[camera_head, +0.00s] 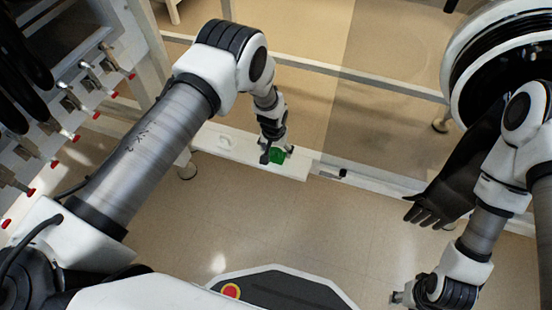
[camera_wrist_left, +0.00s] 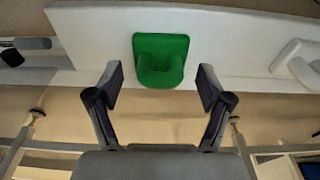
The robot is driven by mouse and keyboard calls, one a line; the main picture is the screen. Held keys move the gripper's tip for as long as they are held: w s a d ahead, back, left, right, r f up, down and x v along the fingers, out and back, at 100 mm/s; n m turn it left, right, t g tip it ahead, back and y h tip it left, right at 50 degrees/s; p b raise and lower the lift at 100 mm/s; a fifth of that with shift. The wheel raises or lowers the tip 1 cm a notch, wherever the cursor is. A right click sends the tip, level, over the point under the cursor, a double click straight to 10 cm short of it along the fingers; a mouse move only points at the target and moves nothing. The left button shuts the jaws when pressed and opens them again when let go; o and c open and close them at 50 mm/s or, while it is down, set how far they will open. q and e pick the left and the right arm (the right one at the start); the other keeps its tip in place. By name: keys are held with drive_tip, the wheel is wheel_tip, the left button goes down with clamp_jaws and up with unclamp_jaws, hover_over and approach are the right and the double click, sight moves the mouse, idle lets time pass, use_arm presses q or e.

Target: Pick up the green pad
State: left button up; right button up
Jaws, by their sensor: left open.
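The green pad (camera_wrist_left: 160,60) is a bright green square plate with a rounded, raised part. It sits on a white board (camera_wrist_left: 95,50). In the head view the green pad (camera_head: 277,156) shows near the board's right end, partly covered by my left gripper (camera_head: 276,151). In the left wrist view my left gripper (camera_wrist_left: 160,84) is open, with its two fingers spread to either side of the pad's lower edge. I see no clear contact. My right gripper (camera_head: 399,298) is at the bottom right, far from the pad; its jaws are too small to read.
A white handle-like piece (camera_head: 226,143) is on the board left of the pad. A small black item (camera_head: 341,174) lies on the rail to the right. A black glove (camera_head: 445,190) hangs at the right. Red-tipped valves (camera_head: 75,138) line the left. Floor in front is clear.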

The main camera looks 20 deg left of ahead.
use_arm(q)
drive_tip(key=shift+w+f, duration=0.1)
drive_tip(key=shift+f, duration=0.5)
drive_tip(key=shift+r, duration=0.2)
drive_tip(key=c, duration=1.1)
drive_tip(key=shift+c, duration=0.2)
